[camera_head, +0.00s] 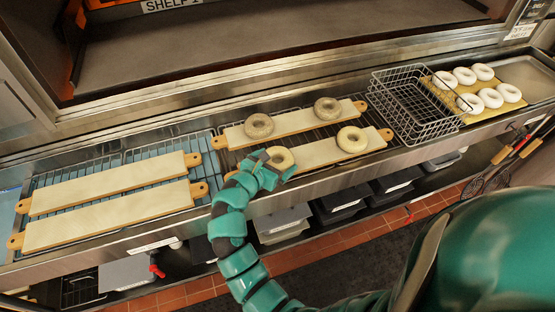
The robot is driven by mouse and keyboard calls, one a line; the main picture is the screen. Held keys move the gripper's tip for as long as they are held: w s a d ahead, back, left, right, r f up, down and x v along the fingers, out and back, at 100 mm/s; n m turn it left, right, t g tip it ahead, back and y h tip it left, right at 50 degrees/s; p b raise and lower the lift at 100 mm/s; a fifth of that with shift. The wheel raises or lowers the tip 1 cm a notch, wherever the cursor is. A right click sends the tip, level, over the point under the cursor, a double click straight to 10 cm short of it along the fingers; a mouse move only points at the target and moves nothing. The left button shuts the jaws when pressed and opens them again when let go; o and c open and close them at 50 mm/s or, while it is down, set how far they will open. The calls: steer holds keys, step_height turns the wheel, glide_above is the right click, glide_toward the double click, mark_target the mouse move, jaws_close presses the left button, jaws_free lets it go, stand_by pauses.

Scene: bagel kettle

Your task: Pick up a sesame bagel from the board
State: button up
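Two long boards lie on the wire rack at the middle of the counter. The rear board (292,122) bears two greyish, speckled bagels, a left one (258,126) and a right one (327,110). The front board (318,154) bears two paler, yellowish bagels, a right one (352,140) and a left one (281,156). The toppings are too small to tell surely which are sesame. My gripper (276,165) is at the left pale bagel, covering its near left part. I cannot tell whether the fingers touch it or how far apart they are.
Two empty boards, a rear one (110,182) and a front one (108,217), lie to the left. A wire basket (412,105) stands right of the bagels. Several white rings (490,97) lie on a yellow surface further right. The oven opening (270,50) is behind.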

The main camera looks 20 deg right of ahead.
steer(key=shift+c, duration=0.9)
